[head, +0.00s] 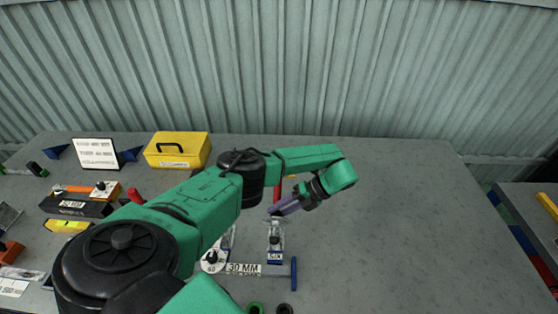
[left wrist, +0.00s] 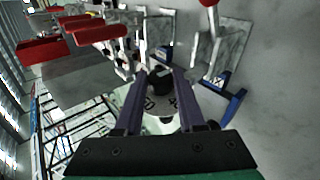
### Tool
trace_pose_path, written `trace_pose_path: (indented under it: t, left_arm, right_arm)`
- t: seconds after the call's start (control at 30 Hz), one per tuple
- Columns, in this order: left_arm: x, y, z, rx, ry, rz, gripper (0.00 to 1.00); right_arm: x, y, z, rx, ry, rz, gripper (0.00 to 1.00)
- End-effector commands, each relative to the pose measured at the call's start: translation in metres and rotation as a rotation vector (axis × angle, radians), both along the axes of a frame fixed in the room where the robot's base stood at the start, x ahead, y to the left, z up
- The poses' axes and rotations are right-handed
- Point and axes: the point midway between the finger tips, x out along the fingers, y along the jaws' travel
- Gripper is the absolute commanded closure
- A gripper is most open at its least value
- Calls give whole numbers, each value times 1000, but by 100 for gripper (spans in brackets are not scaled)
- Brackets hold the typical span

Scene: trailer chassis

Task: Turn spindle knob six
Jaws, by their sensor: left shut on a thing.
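My left gripper (head: 272,216) reaches down at the spindle stand marked SIX (head: 276,254), right of the middle of the bench. In the left wrist view the purple fingers (left wrist: 161,76) are shut on a black knob (left wrist: 160,82), one finger on each side. The knob sits over a pale round dial (left wrist: 160,103) with dark marks. In the head view the fingers and the stand's top overlap, so the knob's pointing direction is not clear. My right gripper is not in view.
A neighbouring white dial (head: 212,259) and a 30 MM label (head: 243,268) stand close left. A blue foot bar (head: 294,272) is at the right. A yellow case (head: 178,150) and a white sign (head: 95,153) stand further left. The bench's right side is clear.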

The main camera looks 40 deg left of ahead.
Motion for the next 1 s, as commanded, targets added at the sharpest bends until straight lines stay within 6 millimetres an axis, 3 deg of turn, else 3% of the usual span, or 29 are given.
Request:
trace_pose_path:
  t: [0.3, 1.0]
  left_arm:
    - [-2, -3, -12, 128, 115, 24, 100]
    - [1, -3, -6, 179, 139, 38, 100]
  right_arm:
    - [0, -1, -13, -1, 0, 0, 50]
    - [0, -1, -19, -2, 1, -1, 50]
